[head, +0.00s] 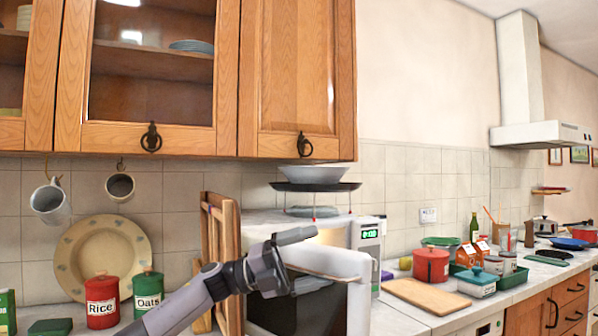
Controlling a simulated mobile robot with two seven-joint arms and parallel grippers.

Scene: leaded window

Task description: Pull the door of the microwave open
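The white microwave (369,238) stands on the counter under the wall cabinet, with a green lit display on its right-hand panel. Its door (357,300) stands partly open, swung out toward me, with a white frame and a dark window. A warm lit strip of the inside shows above the door's top edge. My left gripper (298,258) is at the upper left part of the door, one finger above its top edge. The other finger is not clear, so I cannot tell how far it is open or whether it touches the door. My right gripper is not in view.
A bowl on a dark pan (315,186) stands above the microwave. Wooden boards (219,255) lean at its left. A red Rice tin (102,302) and green Oats tin (148,290) stand further left. A cutting board (425,296) and red pot (431,265) are to the right.

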